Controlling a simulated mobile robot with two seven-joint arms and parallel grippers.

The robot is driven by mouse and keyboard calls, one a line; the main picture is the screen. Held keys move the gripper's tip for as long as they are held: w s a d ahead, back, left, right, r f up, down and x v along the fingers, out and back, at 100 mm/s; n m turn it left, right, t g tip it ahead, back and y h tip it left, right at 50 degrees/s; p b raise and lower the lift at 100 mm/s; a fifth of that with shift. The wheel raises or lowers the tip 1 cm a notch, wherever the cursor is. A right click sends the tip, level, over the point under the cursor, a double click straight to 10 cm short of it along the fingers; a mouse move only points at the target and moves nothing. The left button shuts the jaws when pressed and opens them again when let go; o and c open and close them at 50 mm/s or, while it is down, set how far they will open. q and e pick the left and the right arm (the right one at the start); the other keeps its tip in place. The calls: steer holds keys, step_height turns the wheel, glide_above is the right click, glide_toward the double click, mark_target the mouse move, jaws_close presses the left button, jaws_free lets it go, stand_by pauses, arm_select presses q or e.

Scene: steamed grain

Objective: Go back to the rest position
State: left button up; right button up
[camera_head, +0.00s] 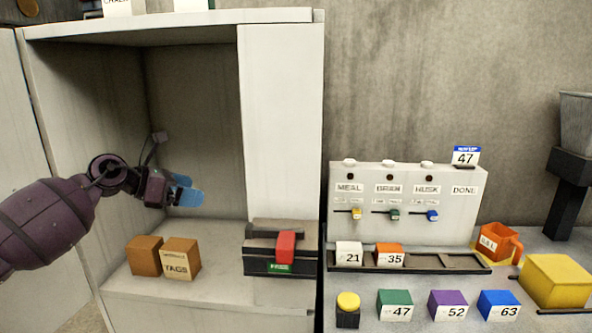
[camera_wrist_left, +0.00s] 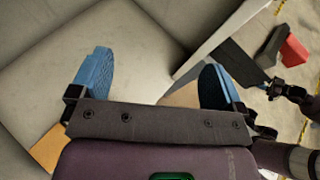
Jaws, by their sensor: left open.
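My left gripper (camera_head: 185,191) is inside the open cabinet, at the left of the head view. It hangs above the cabinet floor, behind and above two small boxes. In the left wrist view its two blue fingers stand wide apart, with nothing held between them (camera_wrist_left: 157,85).
The cabinet (camera_head: 280,120) has a side wall near my arm. An orange-brown box (camera_head: 144,256), a TAGS box (camera_head: 180,260) and a dark device with a red lever (camera_head: 286,246) stand on its floor. Right of it are a dispenser (camera_head: 400,205), numbered blocks and an orange cup (camera_head: 496,242).

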arm_select(q)
steer(key=s+d+f+n+t+h, duration=0.2)
steer(key=s+d+n+t+h, duration=0.3)
steer(key=n, duration=0.8)
steer(key=s+a+f+n+t+y, duration=0.1)
steer(key=s+a+f+n+y, duration=0.1)
steer(key=s+f+n+y, duration=0.55)
steer(key=s+a+f+n+t+y, duration=0.15)
steer(key=s+f+n, duration=0.25)
steer(key=f+n, duration=0.65)
steer(key=s+a+f+n+t+y, duration=0.1)
steer(key=s+a+f+n+y, duration=0.1)
steer(key=s+f+n+y, duration=0.55)
steer(key=s+a+f+n+g, duration=0.1)
steer(key=s+f+n+g, duration=0.1)
steer(key=s+f, duration=0.4)
steer(key=s+a+f+n+g, duration=0.1)
steer(key=s+f+n, duration=0.4)
steer(key=s, duration=0.7)
step_height(320, 180, down, 3)
steer(key=shift+s+a+r+g, duration=0.2)
steer(key=shift+s+a+g, duration=0.2)
steer(key=shift+g, duration=0.45)
steer(key=shift+n, duration=0.25)
steer(key=shift+c, duration=0.4)
